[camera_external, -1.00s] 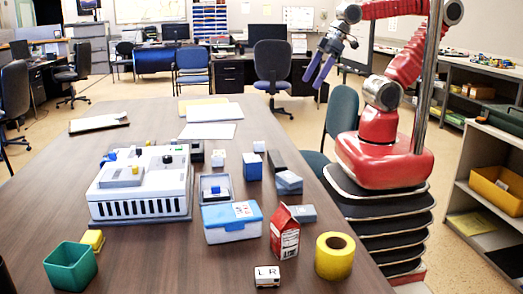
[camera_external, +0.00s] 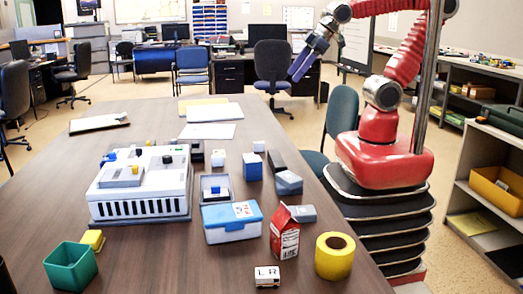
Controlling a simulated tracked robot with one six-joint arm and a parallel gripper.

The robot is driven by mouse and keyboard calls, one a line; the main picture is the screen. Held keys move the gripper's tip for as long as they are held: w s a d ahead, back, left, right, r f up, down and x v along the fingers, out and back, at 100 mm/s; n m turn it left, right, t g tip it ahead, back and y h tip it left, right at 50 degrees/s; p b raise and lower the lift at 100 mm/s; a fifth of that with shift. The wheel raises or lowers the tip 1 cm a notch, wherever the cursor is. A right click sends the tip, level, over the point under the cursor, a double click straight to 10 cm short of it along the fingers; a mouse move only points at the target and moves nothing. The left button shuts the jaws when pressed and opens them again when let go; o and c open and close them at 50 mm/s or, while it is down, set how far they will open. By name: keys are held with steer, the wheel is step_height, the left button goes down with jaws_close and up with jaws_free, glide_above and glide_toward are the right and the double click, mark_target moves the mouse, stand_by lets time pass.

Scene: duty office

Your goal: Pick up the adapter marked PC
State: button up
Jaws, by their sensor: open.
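No marking PC can be read in this view, so I cannot tell which block is the PC adapter. A small white block marked L R (camera_external: 267,276) lies at the table's front edge. Several other small blocks stand near the middle: a blue and white one (camera_external: 252,167), a blue-grey one (camera_external: 288,182), a dark one (camera_external: 276,161), a grey one (camera_external: 302,214) and a small white one (camera_external: 218,158). My gripper (camera_external: 298,76) is open and empty, raised high beyond the blocks, fingers slanting down-left. Its fingers overlap in this view.
A white slotted box (camera_external: 140,208) stands on the table (camera_external: 150,265) at left. Near it are a green bin (camera_external: 71,267), a blue-lidded box (camera_external: 232,222), a red carton (camera_external: 284,236) and a yellow tape roll (camera_external: 334,256). A chair (camera_external: 341,112) stands beside my base.

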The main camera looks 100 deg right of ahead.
steer(key=w+d+r+n+t+h, duration=0.1)
steer(key=w+d+r+t, duration=0.1)
steer(key=w+d, duration=0.55)
steer(key=w+d+r+n+t+h, duration=0.1)
steer(key=w+d+r+t+h, duration=0.2)
steer(key=w, duration=0.7)
steer(key=w+d+f+n+t+y, duration=0.1)
steer(key=w+d+f+n+y, duration=0.15)
steer(key=w, duration=0.35)
steer(key=w+d+f+n+y, duration=0.2)
steer(key=w+f+n, duration=0.1)
steer(key=w, duration=0.3)
step_height(320, 180, down, 14)
steer(key=n+g+y, duration=0.3)
steer(key=n+y, duration=0.2)
steer(key=y, duration=0.2)
steer(key=s+f+g+y, duration=0.2)
steer(key=s+f, duration=0.2)
steer(key=s, duration=0.1)
steer(key=s+f+n+g+y, duration=0.1)
steer(key=s+f+g+y, duration=0.1)
steer(key=s+f, duration=0.2)
steer(key=s+f+n+g+y, duration=0.1)
steer(key=s+f+g+y, duration=0.1)
steer(key=s+f, duration=0.3)
steer(key=shift+s+d+y, duration=0.1)
steer(key=shift+s+y, duration=0.35)
steer(key=shift+s, duration=0.3)
steer(key=shift+r, duration=0.1)
